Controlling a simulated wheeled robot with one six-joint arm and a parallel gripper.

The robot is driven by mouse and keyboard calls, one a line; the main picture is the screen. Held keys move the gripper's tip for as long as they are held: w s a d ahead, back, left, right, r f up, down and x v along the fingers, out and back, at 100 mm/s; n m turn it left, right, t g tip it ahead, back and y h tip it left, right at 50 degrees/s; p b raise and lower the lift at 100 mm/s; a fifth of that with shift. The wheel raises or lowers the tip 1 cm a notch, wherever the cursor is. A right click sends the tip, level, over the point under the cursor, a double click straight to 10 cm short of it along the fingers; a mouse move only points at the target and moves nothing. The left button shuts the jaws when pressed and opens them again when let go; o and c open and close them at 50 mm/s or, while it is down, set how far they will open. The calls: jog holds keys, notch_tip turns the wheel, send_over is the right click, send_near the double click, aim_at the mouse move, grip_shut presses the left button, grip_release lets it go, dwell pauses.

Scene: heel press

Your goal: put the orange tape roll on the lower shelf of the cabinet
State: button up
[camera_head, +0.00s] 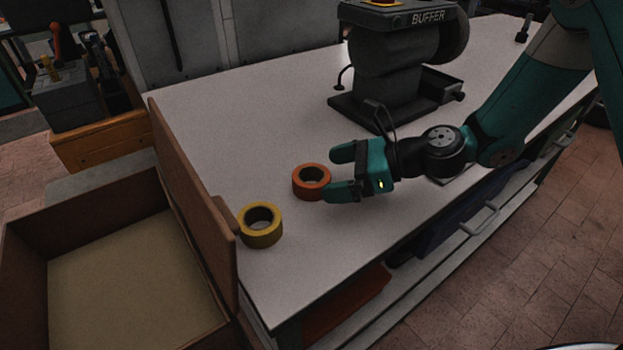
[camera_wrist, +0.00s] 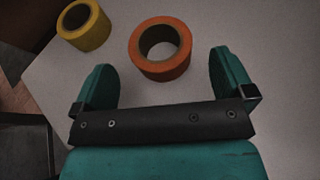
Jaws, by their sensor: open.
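The orange tape roll (camera_head: 312,193) lies flat on the white worktop, near its left end. My gripper (camera_head: 335,172) is open and comes at the roll from the right, low over the worktop. In the head view the lower finger overlaps the roll's near right edge; I cannot tell whether they touch. In the wrist view the orange roll (camera_wrist: 160,71) sits just beyond the fingertips of my gripper (camera_wrist: 160,72), roughly between them, with nothing held. I cannot make out the cabinet's lower shelf for sure.
A yellow tape roll (camera_head: 260,232) lies left of the orange one, also in the wrist view (camera_wrist: 84,25). A brown open box (camera_head: 232,262) with a raised wall stands at the worktop's left end. A dark buffer machine (camera_head: 385,70) stands behind my gripper.

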aim_at(300, 178)
jog(key=p+x, duration=0.1)
jog(key=x, duration=0.4)
jog(key=shift+a+r, duration=0.1)
jog(key=c, duration=1)
jog(key=shift+r, duration=0.1)
